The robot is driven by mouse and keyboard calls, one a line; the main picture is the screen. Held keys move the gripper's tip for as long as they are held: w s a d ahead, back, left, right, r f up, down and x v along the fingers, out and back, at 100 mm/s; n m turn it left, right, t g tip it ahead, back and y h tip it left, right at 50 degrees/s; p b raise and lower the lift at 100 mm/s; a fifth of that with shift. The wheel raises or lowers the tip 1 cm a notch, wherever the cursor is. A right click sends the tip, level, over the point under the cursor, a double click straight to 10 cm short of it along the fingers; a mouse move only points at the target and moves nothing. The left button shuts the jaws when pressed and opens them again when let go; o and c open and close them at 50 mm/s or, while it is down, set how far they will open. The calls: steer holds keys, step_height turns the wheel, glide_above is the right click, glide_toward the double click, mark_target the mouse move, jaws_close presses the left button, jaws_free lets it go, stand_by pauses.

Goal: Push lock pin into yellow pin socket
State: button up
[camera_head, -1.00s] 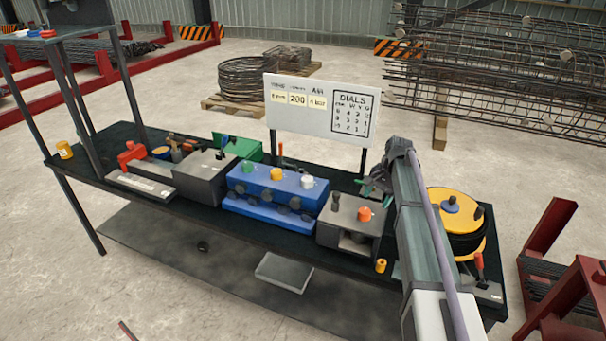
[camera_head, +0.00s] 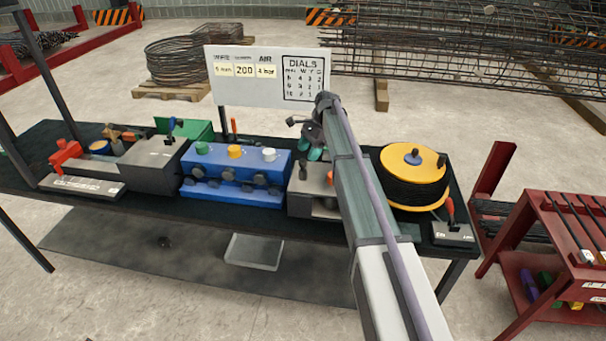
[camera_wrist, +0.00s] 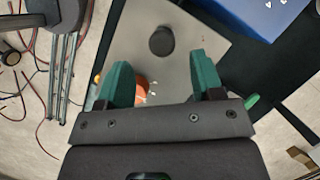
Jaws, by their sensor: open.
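My gripper (camera_head: 313,150) is open above the grey box (camera_head: 299,200) on the bench. In the wrist view its two green fingers (camera_wrist: 160,72) are apart with nothing between them. A black knob (camera_wrist: 161,40) stands on the grey box ahead of the fingertips. An orange knob (camera_wrist: 141,88) is partly hidden behind the left finger. The blue block (camera_head: 225,188) to the left carries a green, a yellow (camera_head: 235,151) and a white round piece on top; the yellow one may be the socket. I cannot identify the lock pin for certain.
A yellow-topped spool (camera_head: 414,165) and a red-handled lever (camera_head: 450,212) are right of my arm. A white sign (camera_head: 268,78) stands behind the bench. A grey box (camera_head: 152,163) and a red clamp (camera_head: 65,155) are at left. A red rack (camera_head: 545,245) stands right.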

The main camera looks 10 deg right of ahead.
mark_target(303, 160)
steer(key=b+x, duration=0.5)
steer(key=shift+a+f, duration=0.15)
steer(key=shift+a, duration=0.05)
steer(key=shift+r, duration=0.25)
steer(key=c, duration=1.1)
steer(key=shift+p, duration=0.3)
